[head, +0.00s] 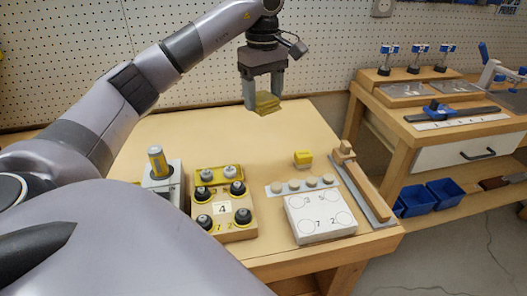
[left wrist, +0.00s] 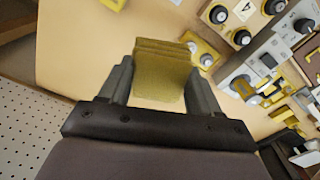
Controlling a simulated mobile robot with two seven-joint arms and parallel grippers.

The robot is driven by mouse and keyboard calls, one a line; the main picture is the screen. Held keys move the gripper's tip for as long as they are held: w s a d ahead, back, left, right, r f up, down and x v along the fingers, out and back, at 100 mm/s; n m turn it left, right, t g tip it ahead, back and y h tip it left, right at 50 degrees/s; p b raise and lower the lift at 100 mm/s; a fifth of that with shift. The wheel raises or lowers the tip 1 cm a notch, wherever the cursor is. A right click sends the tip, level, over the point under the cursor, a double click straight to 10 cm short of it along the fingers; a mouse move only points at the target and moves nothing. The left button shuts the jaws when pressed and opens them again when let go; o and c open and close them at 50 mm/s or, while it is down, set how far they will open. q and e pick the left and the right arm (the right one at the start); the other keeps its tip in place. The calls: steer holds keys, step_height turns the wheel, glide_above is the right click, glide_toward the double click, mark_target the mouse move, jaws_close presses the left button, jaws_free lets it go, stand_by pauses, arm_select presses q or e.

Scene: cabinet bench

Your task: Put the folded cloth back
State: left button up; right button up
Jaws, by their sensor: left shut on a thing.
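The folded cloth (head: 267,102) is a small yellow-olive stack of layers, held above the back part of the wooden bench. My left gripper (head: 265,98) is shut on it, with one finger on each side. In the left wrist view the cloth (left wrist: 162,72) sits between the two fingers (left wrist: 160,85) and its layered edge faces away from the wrist. My right gripper is not in view.
The bench's back area is clear. A pegboard (head: 330,40) rises behind.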

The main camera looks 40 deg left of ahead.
arm_select(q)
steer(key=b, duration=0.2)
glide_above(263, 171)
step_height(263, 171, down, 14)
steer(key=shift+d+r, duration=0.1)
step_height(263, 171, down, 5)
steer(key=shift+f, duration=0.1)
steer(key=shift+f, duration=0.1)
steer(key=o, duration=0.9)
steer(key=shift+o, duration=0.2)
steer(key=shift+r, duration=0.2)
